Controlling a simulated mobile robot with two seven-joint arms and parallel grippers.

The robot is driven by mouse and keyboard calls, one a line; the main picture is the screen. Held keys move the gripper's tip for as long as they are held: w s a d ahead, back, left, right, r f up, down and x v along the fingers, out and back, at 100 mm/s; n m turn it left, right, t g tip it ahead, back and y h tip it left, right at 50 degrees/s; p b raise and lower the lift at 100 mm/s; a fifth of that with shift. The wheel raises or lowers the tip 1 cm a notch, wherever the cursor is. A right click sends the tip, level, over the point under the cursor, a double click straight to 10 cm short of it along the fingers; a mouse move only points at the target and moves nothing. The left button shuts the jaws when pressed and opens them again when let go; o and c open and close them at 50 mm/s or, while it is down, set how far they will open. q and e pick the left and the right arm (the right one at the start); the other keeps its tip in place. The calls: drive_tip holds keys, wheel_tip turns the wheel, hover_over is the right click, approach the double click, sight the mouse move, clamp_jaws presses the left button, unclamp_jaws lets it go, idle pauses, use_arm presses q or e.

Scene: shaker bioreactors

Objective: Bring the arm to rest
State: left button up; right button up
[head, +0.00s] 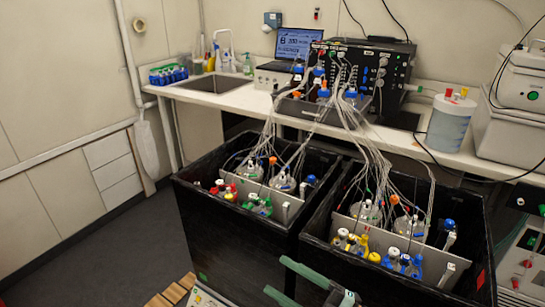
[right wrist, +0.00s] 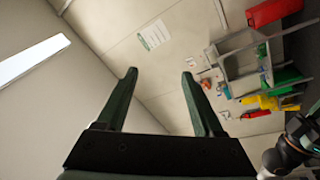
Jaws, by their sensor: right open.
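My right gripper (head: 277,276) shows at the bottom middle of the head view, with two dark green fingers pointing left in front of the black shaker boxes. In the right wrist view the gripper (right wrist: 159,74) has its fingers spread wide with nothing between them. The rest of the right arm is mostly out of the head view. My left gripper does not show in either view.
Two black shaker boxes (head: 240,228) hold bioreactor vessels and coloured-capped bottles, with many thin tubes running up to the bench (head: 228,100). A laptop (head: 293,43), black controller (head: 375,72), sink (head: 213,84) and white container (head: 448,128) are there.

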drive_tip(key=d+f+m+t+h, duration=0.5)
drive_tip(key=d+m+t+h, duration=0.15)
drive_tip(key=m, duration=0.35)
drive_tip(key=s+d+f+m+g+h+p, duration=0.1)
drive_tip(key=s+d+f+m+g+h, duration=0.2)
drive_tip(key=s+f, duration=0.4)
drive_tip(key=s+d+f+m+g+h+p, duration=0.1)
drive_tip(key=s+d+f+m+g+h, duration=0.3)
drive_tip(key=f, duration=0.7)
drive_tip(key=s+m+h, duration=0.2)
drive_tip(key=s+m, duration=0.1)
drive_tip(key=s, duration=0.1)
drive_tip(key=shift+d+f+m, duration=0.35)
drive_tip(key=shift+m, duration=0.05)
drive_tip(key=shift+w, duration=0.1)
